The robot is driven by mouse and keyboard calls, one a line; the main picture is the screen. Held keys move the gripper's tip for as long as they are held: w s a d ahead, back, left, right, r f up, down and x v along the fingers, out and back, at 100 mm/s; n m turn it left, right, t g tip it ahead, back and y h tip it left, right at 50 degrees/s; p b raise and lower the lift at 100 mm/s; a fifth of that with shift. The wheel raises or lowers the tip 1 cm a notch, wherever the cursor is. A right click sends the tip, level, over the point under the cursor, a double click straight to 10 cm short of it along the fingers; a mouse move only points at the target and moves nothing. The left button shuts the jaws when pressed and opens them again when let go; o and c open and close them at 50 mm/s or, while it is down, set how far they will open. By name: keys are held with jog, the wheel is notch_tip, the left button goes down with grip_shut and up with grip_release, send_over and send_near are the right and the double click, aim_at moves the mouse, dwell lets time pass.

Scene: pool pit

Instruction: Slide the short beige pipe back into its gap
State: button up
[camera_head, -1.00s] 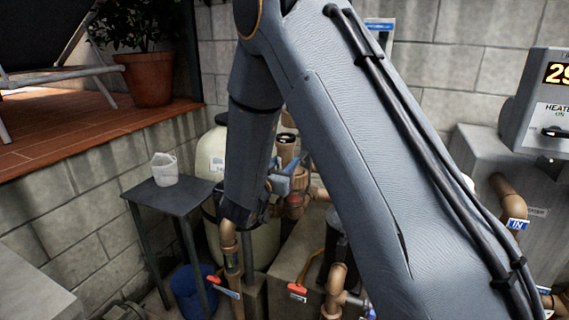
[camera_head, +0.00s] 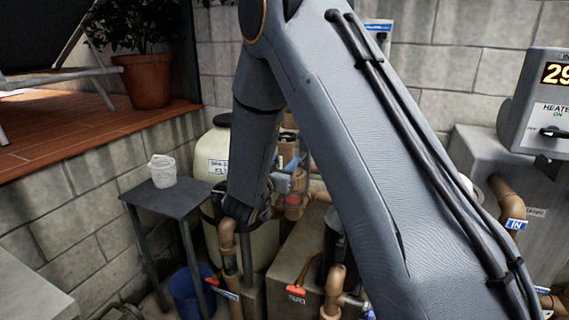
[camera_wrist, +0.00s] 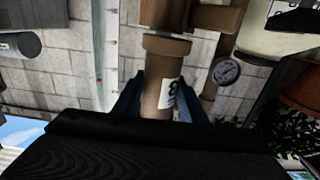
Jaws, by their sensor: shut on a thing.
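In the wrist view my gripper (camera_wrist: 162,104) has its two dark fingers closed on either side of a beige-brown pipe (camera_wrist: 153,92) with a white label. The pipe runs up to a wider collar (camera_wrist: 167,45), and more pipe of the same colour shows above that. I cannot tell whether the held pipe and the collar are joined or only in line. In the head view my forearm hides most of the gripper and the held pipe. Brown pipework (camera_head: 292,205) shows just right of the wrist.
A round gauge (camera_wrist: 226,71) on a pipe is right of the gripper. A cream tank (camera_head: 215,150) stands behind the arm. Red-handled valves (camera_head: 297,291) sit low in front.

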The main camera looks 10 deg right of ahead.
jog(key=shift+b+x, duration=0.6)
jog(key=shift+x, duration=2.6)
dwell(1.7)
jog(key=shift+r, duration=0.1)
jog(key=shift+c, duration=1)
jog(key=shift+w+d, duration=0.25)
jog(key=shift+w, duration=0.1)
grip_shut()
jog(key=shift+s+f, duration=0.1)
jog(key=shift+f, duration=0.25)
jog(key=o, duration=1.4)
grip_release()
jog(key=shift+d, duration=0.15)
jog(key=shift+c, duration=0.2)
jog(key=shift+o, duration=0.2)
